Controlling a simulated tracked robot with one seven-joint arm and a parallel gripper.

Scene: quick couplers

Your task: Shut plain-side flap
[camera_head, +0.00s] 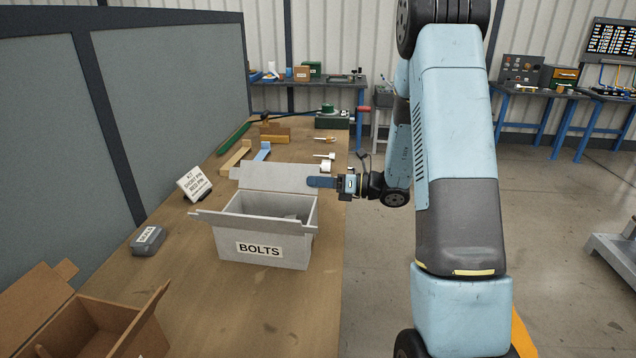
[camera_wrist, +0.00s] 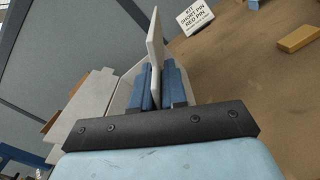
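A light grey open box (camera_head: 262,249) with a BOLTS label on its near side stands on the bench. Its far flap, on the plain side (camera_head: 275,177), stands up and leans back from the rim. In the wrist view this flap (camera_wrist: 155,40) runs up between my two blue fingers. My gripper (camera_head: 322,182) is at the flap's right end, one finger on each side, close against it. It looks shut on the flap. The near flap (camera_head: 250,224) sticks outward above the label. The box's inside is partly hidden by its walls.
An open brown carton (camera_head: 90,325) is at near left. Wooden and blue pieces (camera_head: 236,158) lie behind the box. A grey partition (camera_head: 160,90) borders the bench's left.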

